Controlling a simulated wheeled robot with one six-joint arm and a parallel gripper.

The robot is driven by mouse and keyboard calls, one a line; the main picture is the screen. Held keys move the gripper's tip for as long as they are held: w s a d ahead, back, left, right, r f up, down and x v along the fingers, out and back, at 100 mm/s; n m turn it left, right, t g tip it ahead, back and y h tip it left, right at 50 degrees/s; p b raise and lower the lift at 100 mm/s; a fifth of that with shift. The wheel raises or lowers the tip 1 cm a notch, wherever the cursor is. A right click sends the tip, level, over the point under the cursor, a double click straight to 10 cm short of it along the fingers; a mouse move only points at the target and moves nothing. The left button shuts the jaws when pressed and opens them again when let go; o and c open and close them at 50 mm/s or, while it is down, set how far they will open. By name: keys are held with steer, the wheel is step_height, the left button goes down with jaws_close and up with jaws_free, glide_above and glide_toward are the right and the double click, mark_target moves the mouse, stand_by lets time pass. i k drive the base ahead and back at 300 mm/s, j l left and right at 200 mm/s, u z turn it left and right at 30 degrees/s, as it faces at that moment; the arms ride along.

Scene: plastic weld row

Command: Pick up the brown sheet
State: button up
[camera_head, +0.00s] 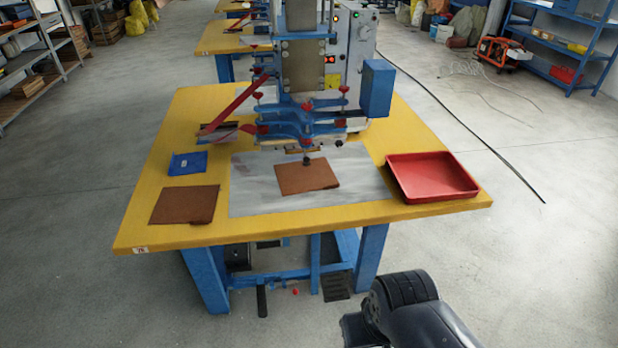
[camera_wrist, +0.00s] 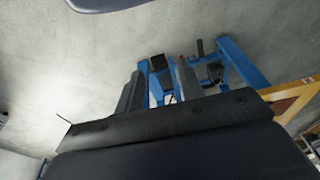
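Two brown sheets show in the head view. One brown sheet (camera_head: 185,205) lies flat on the yellow table at the front left. The other brown sheet (camera_head: 307,177) lies on the grey metal plate (camera_head: 255,197) under the blue press head. My gripper (camera_wrist: 158,66) shows in the wrist view as two grey fingers, spread apart with nothing between them. It is off the table, with the table's blue legs beyond the fingers. In the head view, part of my dark arm is at the lower right, in front of the table; the fingers are not visible there.
A red tray (camera_head: 433,178) stands on the right of the yellow table (camera_head: 150,232). A small blue item (camera_head: 188,163) lies behind the left sheet. The blue press (camera_head: 300,120) stands over the plate. A black cable crosses the floor at right. The floor in front is clear.

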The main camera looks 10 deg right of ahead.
mark_target(296, 176)
steer(key=i+j, duration=0.15)
steer(key=i, duration=0.55)
steer(key=i+j, duration=0.15)
steer(key=i, duration=0.55)
steer(key=l+z, duration=0.05)
